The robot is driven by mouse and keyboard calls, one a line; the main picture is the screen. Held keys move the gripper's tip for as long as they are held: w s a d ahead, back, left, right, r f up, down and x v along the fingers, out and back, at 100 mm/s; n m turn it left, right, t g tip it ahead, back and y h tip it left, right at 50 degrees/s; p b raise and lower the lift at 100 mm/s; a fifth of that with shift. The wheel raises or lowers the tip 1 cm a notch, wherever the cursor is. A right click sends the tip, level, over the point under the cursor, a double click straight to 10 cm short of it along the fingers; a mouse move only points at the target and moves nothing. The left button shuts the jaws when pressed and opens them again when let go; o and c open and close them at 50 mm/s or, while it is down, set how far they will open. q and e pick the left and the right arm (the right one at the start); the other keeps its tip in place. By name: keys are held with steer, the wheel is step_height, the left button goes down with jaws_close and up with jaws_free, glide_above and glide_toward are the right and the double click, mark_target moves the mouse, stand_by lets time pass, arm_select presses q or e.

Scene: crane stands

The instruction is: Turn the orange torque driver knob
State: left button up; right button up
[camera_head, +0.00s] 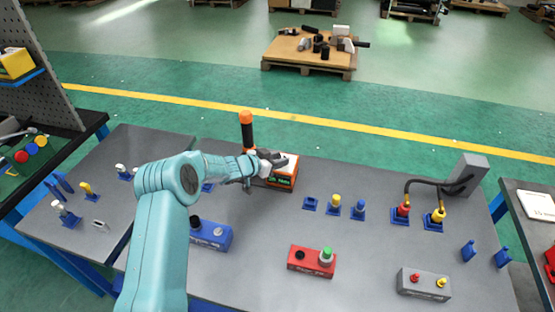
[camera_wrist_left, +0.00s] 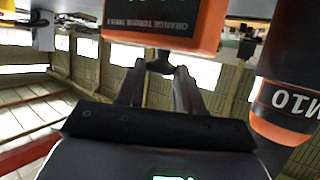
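The torque driver's orange box (camera_head: 283,178) with a white label and green readout stands at the back middle of the grey table. In the left wrist view the box (camera_wrist_left: 205,28) appears upside down. Its dark knob (camera_wrist_left: 160,66) shows just beyond and between the fingertips. My left gripper (camera_head: 268,160) reaches in from the left, right against the box in the head view, and hides part of it. In the left wrist view its two fingers (camera_wrist_left: 158,80) are apart, with nothing visibly clamped. My right gripper is not in view.
A black driver with an orange top (camera_head: 246,130) stands upright close behind my left gripper. A blue box (camera_head: 212,236), a red box (camera_head: 311,262) and a grey box (camera_head: 424,283) stand nearer the front. Small blue holders (camera_head: 310,204) stand right of the orange box.

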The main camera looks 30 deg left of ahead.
arm_select(q)
steer(key=shift+a+r+m+h+p, duration=0.1)
steer(key=shift+r+m+h+p, duration=0.1)
steer(key=shift+m+h+p, duration=0.25)
steer(key=shift+w+a+f+m+h, duration=0.1)
steer(key=shift+m+h, duration=0.15)
steer(key=shift+h, duration=0.1)
steer(key=m+h+b, duration=0.1)
steer(key=b, duration=0.1)
steer(key=m+g+h+b, duration=0.1)
steer(key=shift+w+a+f+g+b, duration=0.15)
steer(key=shift+f+g+b, duration=0.15)
steer(key=shift+f+b, duration=0.1)
steer(key=shift+r+m+h+b, duration=0.25)
steer(key=shift+m+h+b, duration=0.05)
steer(key=shift+b, duration=0.15)
steer(key=shift+r, duration=0.15)
steer(key=o, duration=1)
